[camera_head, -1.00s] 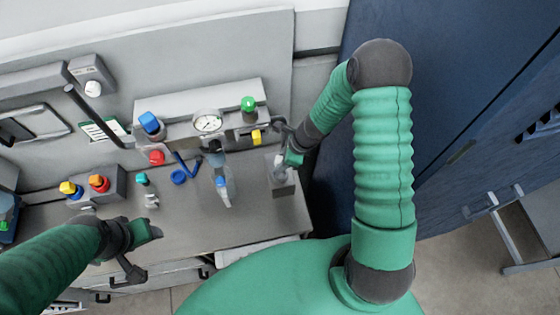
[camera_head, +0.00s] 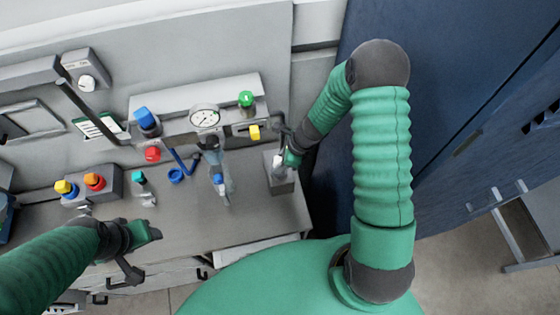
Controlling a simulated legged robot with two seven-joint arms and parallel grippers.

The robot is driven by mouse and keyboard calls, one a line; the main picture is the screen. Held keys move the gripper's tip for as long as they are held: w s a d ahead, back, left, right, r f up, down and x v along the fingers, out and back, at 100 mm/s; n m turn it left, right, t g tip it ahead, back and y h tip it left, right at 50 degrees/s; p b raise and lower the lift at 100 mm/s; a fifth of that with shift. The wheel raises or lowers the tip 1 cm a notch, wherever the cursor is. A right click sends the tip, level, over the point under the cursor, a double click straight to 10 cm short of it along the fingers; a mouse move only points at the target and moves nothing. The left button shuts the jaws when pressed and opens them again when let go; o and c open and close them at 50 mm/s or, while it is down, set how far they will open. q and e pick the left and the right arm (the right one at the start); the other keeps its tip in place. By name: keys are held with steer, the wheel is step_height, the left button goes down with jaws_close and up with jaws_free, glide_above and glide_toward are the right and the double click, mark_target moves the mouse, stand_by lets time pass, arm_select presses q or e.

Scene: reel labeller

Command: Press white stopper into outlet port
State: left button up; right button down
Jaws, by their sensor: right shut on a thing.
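My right gripper (camera_head: 284,158) is at the right end of the bench, just above a grey block (camera_head: 284,187). It is shut on a small white piece, which looks like the white stopper (camera_head: 278,160) and is partly hidden by the gripper. I cannot tell whether the stopper touches the block. The outlet port cannot be made out clearly; the panel unit (camera_head: 180,110) with gauge and valves is to the left of the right gripper. My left gripper (camera_head: 146,235) is over the bench's front left, and its jaw opening cannot be made out.
The panel unit carries a round gauge (camera_head: 205,117), a green knob (camera_head: 246,99), a yellow part (camera_head: 254,132) and a blue cap (camera_head: 146,118). A box with coloured knobs (camera_head: 107,180) is left. The bench front centre is clear.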

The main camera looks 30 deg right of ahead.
steer(key=shift+f+b, duration=1.35)
steer(key=shift+f, duration=0.3)
steer(key=shift+w+a+r+p, duration=0.1)
steer(key=shift+w+r+p, duration=0.1)
steer(key=shift+r+p, duration=0.25)
steer(key=shift+f, duration=0.1)
steer(key=shift+f, duration=0.1)
steer(key=shift+f+b, duration=0.25)
steer(key=shift+b, duration=0.1)
steer(key=shift+r, duration=0.1)
steer(key=shift+s+r, duration=0.15)
steer(key=shift+r, duration=0.1)
steer(key=shift+f, duration=0.1)
